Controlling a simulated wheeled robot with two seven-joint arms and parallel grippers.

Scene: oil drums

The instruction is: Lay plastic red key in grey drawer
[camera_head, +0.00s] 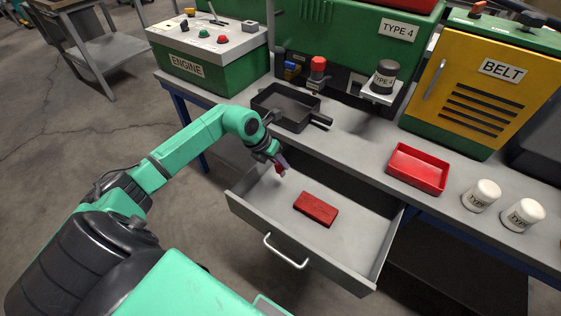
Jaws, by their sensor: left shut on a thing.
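The grey drawer (352,232) is pulled open below the workbench, its handle facing me. My left gripper (281,170) is over the back left part of the drawer, shut on a small red piece that looks like the plastic red key (279,168). The fingers hide much of it, and I cannot tell whether it touches the drawer floor. A red rectangular block (316,208) lies flat on the drawer floor, to the right of the gripper and apart from it. My right gripper is not in view.
On the bench are a dark tray (286,105), a red tray (418,168), two white canisters (482,195) and a black canister (384,77) on a machine shelf. A green engine box (208,65) and a yellow belt cabinet (475,88) stand behind. The drawer's right side has free floor.

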